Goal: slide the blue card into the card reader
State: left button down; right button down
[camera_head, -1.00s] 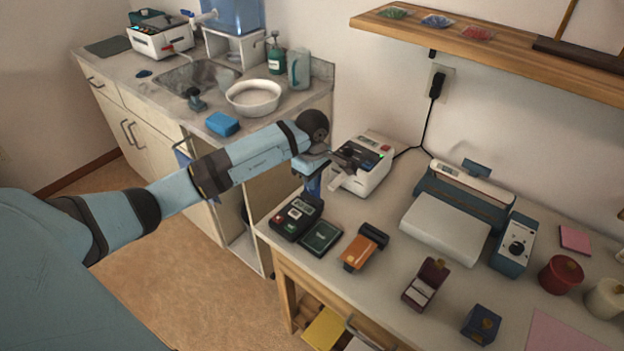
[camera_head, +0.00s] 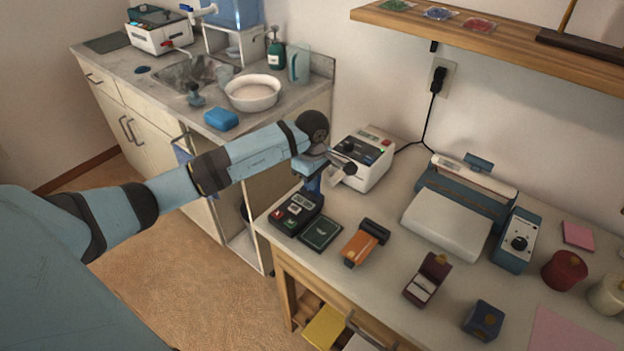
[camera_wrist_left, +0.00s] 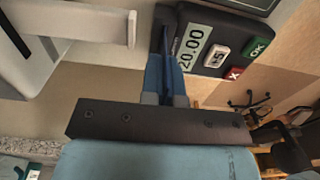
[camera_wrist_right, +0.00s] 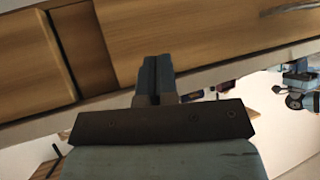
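The card reader (camera_head: 298,212) is a black terminal with a display and coloured keys, at the left end of the worktable. In the left wrist view, the reader (camera_wrist_left: 225,45) shows "20.00" at upper right. My left gripper (camera_head: 313,186) points down right behind the reader. Its fingers (camera_wrist_left: 165,78) look closed on a thin dark blue strip, the blue card (camera_wrist_left: 170,42) seen edge-on. The card's far end is by the reader's display-side edge; I cannot tell whether it touches or enters a slot. My right gripper (camera_wrist_right: 157,78) is shut and empty, away from the reader.
A white machine (camera_head: 365,160) stands close behind the left gripper. A dark green pad (camera_head: 320,233) and an orange device (camera_head: 365,243) are right of the reader. A blue-and-white sealer (camera_head: 450,220) stands farther right. Wooden drawer fronts (camera_wrist_right: 180,35) face the right wrist.

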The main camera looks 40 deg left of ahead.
pick_arm(q)
jog(key=shift+f+b, duration=0.55)
jog(key=shift+f, duration=0.25)
pick_arm(e)
jog(key=shift+d+f, duration=0.15)
jog(key=shift+f, duration=0.35)
pick_arm(q)
jog(key=c, duration=1.3)
grip_release()
